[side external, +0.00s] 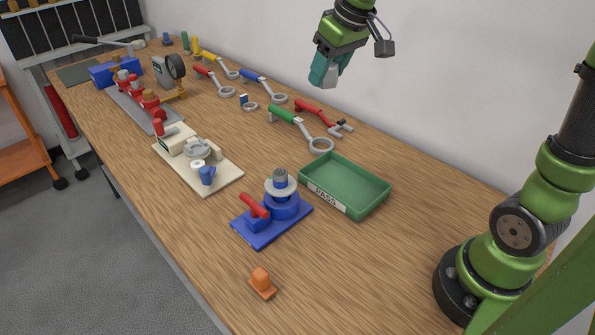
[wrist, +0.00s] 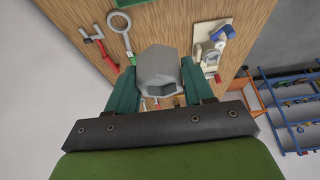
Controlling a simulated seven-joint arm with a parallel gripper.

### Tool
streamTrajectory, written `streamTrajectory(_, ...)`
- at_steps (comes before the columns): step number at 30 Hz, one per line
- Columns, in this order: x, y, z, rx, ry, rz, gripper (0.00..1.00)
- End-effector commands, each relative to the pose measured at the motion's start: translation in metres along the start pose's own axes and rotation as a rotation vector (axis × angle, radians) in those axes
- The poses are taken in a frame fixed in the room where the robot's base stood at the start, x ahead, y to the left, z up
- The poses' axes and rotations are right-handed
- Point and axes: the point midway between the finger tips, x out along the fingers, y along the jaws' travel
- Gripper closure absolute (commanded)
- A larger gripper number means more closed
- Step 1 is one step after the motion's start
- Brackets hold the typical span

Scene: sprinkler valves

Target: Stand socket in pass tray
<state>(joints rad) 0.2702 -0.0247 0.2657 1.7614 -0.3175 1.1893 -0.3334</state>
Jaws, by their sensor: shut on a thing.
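My gripper (side external: 325,76) hangs high above the back of the bench in the side view, its teal fingers pointing down. In the wrist view, my gripper (wrist: 157,78) is shut on a grey faceted socket (wrist: 160,68); its hollow end faces the camera. The socket is hard to make out in the side view. The green pass tray (side external: 327,201) sits on the bench, below and right of my gripper, with a white PASS label on its front wall. It looks empty. A green corner, likely the tray (wrist: 66,8), shows at the top of the wrist view.
A blue fixture (side external: 265,228) with a red handle stands just left of the tray. A green-handled ring wrench (side external: 300,125) and a red tool (side external: 315,112) lie behind the tray. Front-right bench is clear.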

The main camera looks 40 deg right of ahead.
Motion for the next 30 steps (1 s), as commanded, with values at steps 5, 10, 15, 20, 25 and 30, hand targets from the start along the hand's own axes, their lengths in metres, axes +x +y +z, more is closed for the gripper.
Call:
streamTrajectory(5,0.0,0.003,0.0,0.007,0.002,0.003,0.85)
streamTrajectory(10,0.01,0.029,0.007,0.066,-0.002,0.027,0.85)
streamTrajectory(15,0.051,0.056,0.035,0.101,-0.006,0.038,0.85)
streamTrajectory(20,0.096,0.069,0.067,0.061,-0.004,0.02,0.85)
streamTrajectory(25,0.132,0.069,0.098,-0.02,-0.001,-0.017,0.85)
streamTrajectory(30,0.156,0.051,0.118,-0.144,0.003,-0.069,0.85)
